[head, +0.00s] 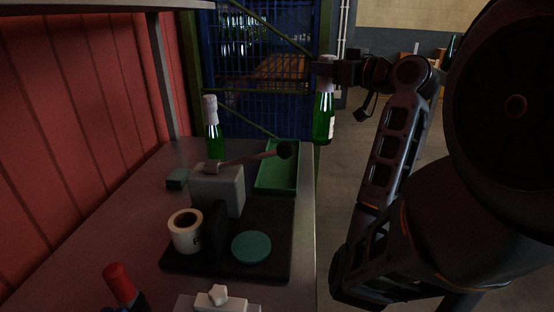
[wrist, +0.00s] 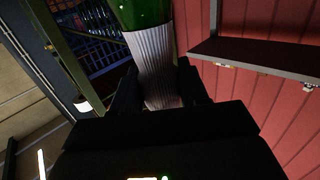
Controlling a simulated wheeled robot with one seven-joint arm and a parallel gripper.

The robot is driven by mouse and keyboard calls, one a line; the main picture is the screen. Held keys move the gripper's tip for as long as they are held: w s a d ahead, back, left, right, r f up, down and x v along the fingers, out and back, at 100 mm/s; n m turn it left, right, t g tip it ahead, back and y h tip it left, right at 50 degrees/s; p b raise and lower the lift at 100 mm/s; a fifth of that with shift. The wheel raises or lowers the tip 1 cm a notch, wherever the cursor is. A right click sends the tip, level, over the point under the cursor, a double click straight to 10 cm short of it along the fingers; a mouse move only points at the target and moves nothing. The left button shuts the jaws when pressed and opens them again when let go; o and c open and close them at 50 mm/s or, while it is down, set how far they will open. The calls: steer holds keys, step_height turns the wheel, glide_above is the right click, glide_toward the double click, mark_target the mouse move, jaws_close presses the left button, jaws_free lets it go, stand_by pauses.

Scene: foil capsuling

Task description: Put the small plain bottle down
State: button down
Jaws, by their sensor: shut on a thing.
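My gripper (head: 325,68) is shut on the pale foil-covered neck of a green bottle (head: 323,117). The bottle hangs upright in the air, just right of the bench's far right edge in the head view. A pale patch, perhaps a label, shows on its right side. In the wrist view its ribbed whitish neck (wrist: 153,62) sits between the dark fingers, with the green glass beyond. A second green bottle (head: 213,138) with a pale neck stands at the back of the bench, its base hidden behind the grey block.
The bench (head: 95,255) carries a green tray (head: 297,178), a grey lever device (head: 218,190), a white roll (head: 186,232), a teal disc (head: 251,247) on a black board (head: 280,268), and a red-topped bottle (head: 118,282) in front. A red wall stands left; a blue mesh gate stands behind.

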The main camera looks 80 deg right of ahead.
steer(key=shift+d, duration=0.3)
steer(key=shift+w+f, duration=0.2)
steer(key=shift+w, duration=0.15)
steer(key=w+a+f, duration=0.2)
steer(key=w+f, duration=0.8)
steer(key=shift+w+a+f+p, duration=0.25)
steer(key=shift+p, duration=0.1)
steer(key=shift+f, duration=0.15)
steer(key=c, duration=0.6)
jaws_free()
